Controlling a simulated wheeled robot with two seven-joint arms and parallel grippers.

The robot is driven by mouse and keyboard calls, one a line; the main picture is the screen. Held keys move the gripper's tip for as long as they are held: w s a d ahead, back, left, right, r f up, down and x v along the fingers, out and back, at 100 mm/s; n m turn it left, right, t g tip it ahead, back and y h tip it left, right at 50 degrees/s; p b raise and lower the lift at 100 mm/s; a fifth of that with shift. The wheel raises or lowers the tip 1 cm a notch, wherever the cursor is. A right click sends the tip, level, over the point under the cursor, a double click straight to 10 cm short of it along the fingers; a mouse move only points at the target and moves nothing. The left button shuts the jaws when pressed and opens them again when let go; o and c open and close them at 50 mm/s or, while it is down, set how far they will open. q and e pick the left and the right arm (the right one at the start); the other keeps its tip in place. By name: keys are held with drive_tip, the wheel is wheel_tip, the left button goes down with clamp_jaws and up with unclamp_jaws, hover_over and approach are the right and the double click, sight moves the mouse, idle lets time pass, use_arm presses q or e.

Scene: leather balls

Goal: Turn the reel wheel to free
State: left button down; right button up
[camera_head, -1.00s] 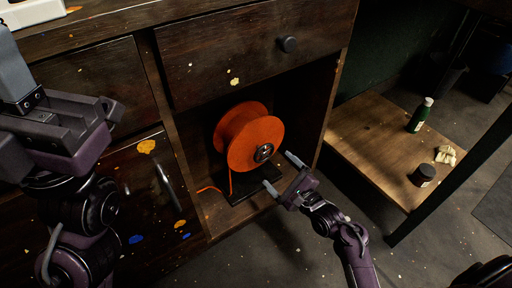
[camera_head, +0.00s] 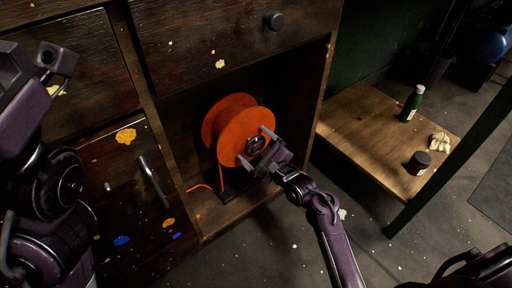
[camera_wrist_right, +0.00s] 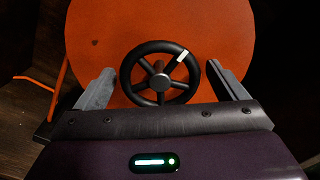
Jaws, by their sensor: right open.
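The orange reel (camera_head: 236,124) stands in the open compartment of the dark wooden cabinet. Its small black spoked wheel (camera_wrist_right: 159,74) has a white mark on its upper right rim in the right wrist view. My right gripper (camera_head: 257,147) is open, with its fingers on either side of the wheel, close to the reel's face. In the right wrist view the fingers (camera_wrist_right: 165,88) stand apart from the wheel rim, with gaps on both sides. My left arm shows at the left edge of the head view, and its gripper (camera_head: 62,62) is at the upper left, its jaw state unclear.
An orange cord (camera_head: 221,172) hangs from the reel onto the compartment floor. A low wooden shelf (camera_head: 365,130) at the right holds a green bottle (camera_head: 411,104), a dark jar (camera_head: 419,162) and a pale object (camera_head: 439,142). A drawer (camera_head: 230,35) is above the compartment.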

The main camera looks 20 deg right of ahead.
drive_tip(key=c, duration=1)
drive_tip(key=shift+r+n+p, duration=0.1)
drive_tip(key=shift+n+p, duration=0.2)
drive_tip(key=shift+p, duration=0.1)
